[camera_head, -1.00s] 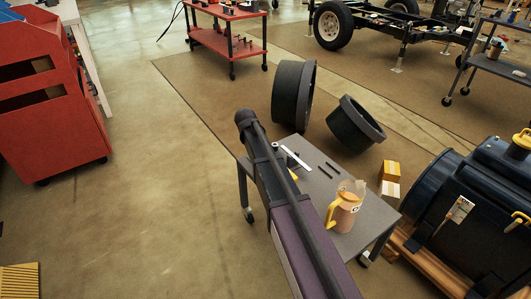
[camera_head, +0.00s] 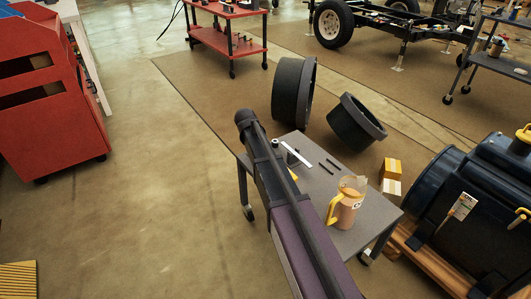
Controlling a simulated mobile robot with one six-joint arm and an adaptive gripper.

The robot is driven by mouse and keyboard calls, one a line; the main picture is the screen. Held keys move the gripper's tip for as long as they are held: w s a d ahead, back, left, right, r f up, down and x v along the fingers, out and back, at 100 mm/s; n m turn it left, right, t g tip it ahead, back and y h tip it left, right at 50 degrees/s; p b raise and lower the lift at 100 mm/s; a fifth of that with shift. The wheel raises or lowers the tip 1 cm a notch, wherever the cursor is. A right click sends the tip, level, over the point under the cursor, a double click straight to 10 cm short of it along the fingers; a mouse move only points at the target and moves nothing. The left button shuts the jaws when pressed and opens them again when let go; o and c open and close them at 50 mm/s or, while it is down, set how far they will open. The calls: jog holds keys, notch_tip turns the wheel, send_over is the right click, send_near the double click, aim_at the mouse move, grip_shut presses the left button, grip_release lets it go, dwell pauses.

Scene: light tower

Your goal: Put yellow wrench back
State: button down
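I cannot make out a yellow wrench for certain. A small yellow bit (camera_head: 293,175) shows on the grey table (camera_head: 318,200), mostly hidden behind my arm, and I cannot tell what it is. My dark and purple arm crosses the middle of the view and covers the table's left part. My gripper is not visible, so I cannot see whether it holds anything.
The table carries a yellow-handled jug (camera_head: 345,208), a pale strip (camera_head: 297,154) and small dark bars. A dark blue machine (camera_head: 470,220) stands on a pallet at right. Red cabinet (camera_head: 50,110) at left, red trolley (camera_head: 228,42) behind.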

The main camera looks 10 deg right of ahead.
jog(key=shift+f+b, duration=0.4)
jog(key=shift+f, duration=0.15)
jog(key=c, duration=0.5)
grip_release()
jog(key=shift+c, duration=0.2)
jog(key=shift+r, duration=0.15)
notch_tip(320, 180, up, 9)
jog(key=p, duration=0.9)
dwell(0.4)
